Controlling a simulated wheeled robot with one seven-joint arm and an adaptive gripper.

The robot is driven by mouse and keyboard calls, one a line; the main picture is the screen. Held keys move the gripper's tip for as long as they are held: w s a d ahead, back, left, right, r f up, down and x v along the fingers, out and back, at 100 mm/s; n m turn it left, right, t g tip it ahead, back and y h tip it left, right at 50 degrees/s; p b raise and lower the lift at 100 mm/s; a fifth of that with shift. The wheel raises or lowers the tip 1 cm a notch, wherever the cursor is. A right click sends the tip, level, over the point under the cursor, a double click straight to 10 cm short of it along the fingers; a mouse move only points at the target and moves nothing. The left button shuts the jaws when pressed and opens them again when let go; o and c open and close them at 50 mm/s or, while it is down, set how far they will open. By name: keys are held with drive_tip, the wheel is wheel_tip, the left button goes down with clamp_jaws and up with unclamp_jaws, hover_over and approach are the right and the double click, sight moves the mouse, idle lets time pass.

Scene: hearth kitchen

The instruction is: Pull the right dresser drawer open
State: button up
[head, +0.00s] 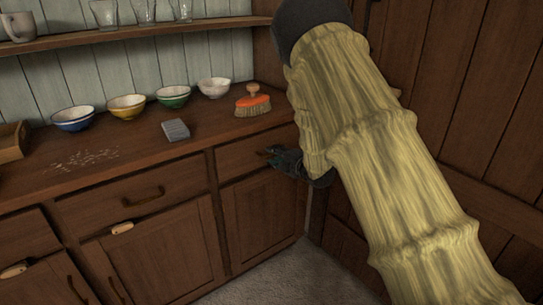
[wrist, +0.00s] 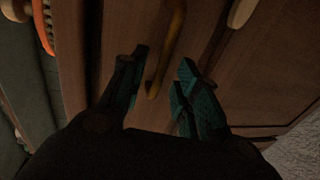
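The right dresser drawer (head: 238,156) has a dark wooden front and looks flush with the dresser, shut. Its handle (head: 264,153) is mostly hidden by my gripper in the head view. My gripper (head: 275,156) is at the drawer front. In the wrist view my gripper (wrist: 164,62) is open, with one finger on each side of the curved brownish handle (wrist: 166,50). The handle shows between the fingertips. I see a gap on both sides and cannot tell exactly how deep the fingers reach around it.
On the dresser top (head: 120,152) stand several bowls, a grey block (head: 175,130) and an orange brush (head: 253,101) above the right drawer. A lower cupboard door (head: 262,216) is under the drawer. A wooden wall (head: 490,130) is close on the right. Grey floor (head: 285,275) is clear in front.

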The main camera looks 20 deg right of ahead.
drive_tip(key=shift+x, duration=1.3)
clamp_jaws()
